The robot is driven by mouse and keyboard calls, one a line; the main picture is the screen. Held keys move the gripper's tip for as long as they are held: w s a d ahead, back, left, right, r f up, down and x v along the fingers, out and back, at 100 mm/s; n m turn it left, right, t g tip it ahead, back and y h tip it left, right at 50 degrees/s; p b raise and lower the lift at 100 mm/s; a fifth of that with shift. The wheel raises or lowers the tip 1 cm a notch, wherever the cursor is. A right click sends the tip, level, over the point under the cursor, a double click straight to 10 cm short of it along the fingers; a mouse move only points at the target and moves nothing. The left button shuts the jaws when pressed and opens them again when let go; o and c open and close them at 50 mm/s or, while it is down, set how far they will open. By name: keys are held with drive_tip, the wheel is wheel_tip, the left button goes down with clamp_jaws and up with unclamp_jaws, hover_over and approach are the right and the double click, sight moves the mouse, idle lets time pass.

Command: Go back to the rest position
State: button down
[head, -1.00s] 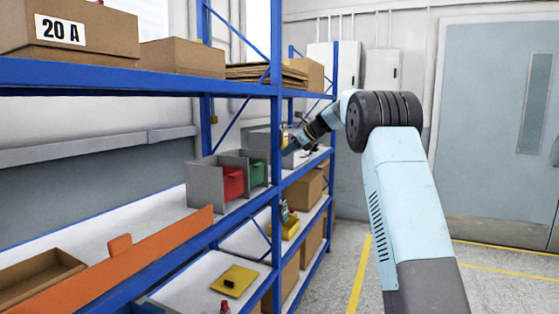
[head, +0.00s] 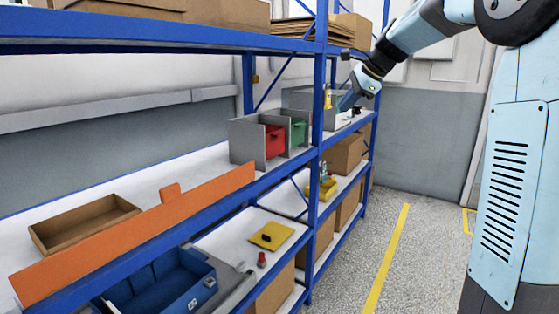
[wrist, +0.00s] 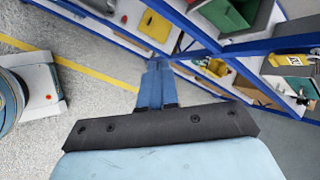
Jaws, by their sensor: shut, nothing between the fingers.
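My gripper (head: 346,102) shows in the head view at the end of my raised arm, in front of the far shelf bay. In the wrist view its two blue fingers (wrist: 155,72) lie together, shut, with nothing between them. They point toward the blue shelf frame and the floor below. In the head view the fingertips are partly lost against the grey box behind, so I cannot tell how far they stand from the shelf.
The blue shelving (head: 318,110) runs along the left. It holds grey bins with a red box (head: 274,141) and a green box (head: 298,133), an open brown tray (head: 88,222), an orange board (head: 140,235) and a blue crate (head: 165,290). The floor (head: 425,240) to the right is clear.

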drive_tip(key=s+d+f+n+h, duration=0.1)
drive_tip(key=s+f+n, duration=0.3)
drive_tip(key=s, duration=0.9)
drive_tip(key=s+d+f+n+h, duration=0.1)
drive_tip(key=s+f+n, duration=0.4)
drive_tip(key=s, duration=0.7)
drive_tip(key=s+d+f+n+h, duration=0.1)
drive_tip(key=s+f+n+h, duration=0.2)
drive_tip(key=s+n, duration=0.4)
drive_tip(key=s+f, duration=0.1)
drive_tip(key=s, duration=0.5)
drive_tip(key=shift+s+d+f, duration=0.25)
drive_tip(key=shift+s+d, duration=0.05)
drive_tip(key=shift+d, duration=0.1)
